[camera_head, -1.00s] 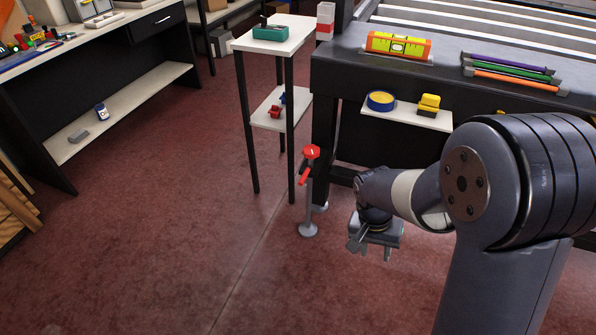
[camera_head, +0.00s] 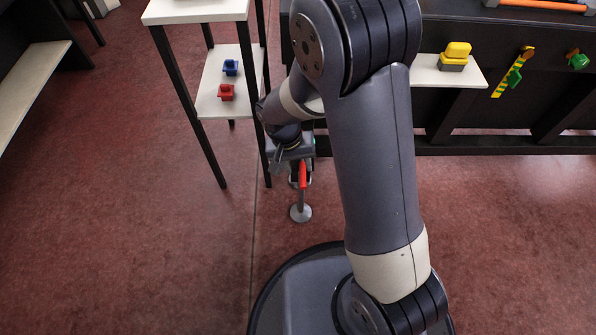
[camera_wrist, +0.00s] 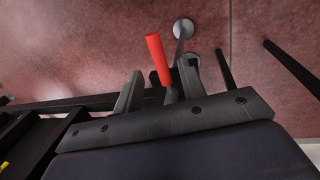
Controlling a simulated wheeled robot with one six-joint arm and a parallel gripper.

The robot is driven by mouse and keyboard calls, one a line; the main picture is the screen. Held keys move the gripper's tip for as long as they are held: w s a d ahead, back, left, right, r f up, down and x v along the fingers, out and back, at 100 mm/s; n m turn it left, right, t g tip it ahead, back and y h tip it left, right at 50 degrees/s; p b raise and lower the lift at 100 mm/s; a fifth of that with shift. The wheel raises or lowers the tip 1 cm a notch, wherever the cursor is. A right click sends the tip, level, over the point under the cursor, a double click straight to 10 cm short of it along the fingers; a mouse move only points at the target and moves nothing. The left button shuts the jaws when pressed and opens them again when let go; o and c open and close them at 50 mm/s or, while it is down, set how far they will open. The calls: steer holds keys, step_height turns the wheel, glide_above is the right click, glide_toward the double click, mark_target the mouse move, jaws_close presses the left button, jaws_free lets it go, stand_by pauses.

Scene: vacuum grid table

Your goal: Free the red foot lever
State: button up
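The red foot lever (camera_head: 303,174) hangs on a grey leveling foot (camera_head: 300,213) that stands on the floor by the table's front left corner. My gripper (camera_head: 294,178) is low at the lever, partly hidden by my arm in the head view. In the wrist view, the lever (camera_wrist: 157,58) lies between the two spread fingers of my gripper (camera_wrist: 160,68), nearer the right finger at its base. A gap shows on the left side. The fingers look open around it; contact with the right finger cannot be told. The round foot plate (camera_wrist: 183,28) shows beyond.
A small white-topped side table (camera_head: 200,10) stands left of my gripper, with a blue part (camera_head: 230,67) and a red part (camera_head: 227,92) on its lower shelf. The dark table's lower beam (camera_head: 490,149) runs to the right. Floor at front left is clear.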

mark_target(302, 176)
steer(key=f, duration=0.2)
steer(key=d+f+b, duration=0.1)
steer(key=f, duration=0.1)
steer(key=shift+c, duration=0.3)
steer(key=shift+s, duration=0.1)
jaws_close()
stand_by(0.3)
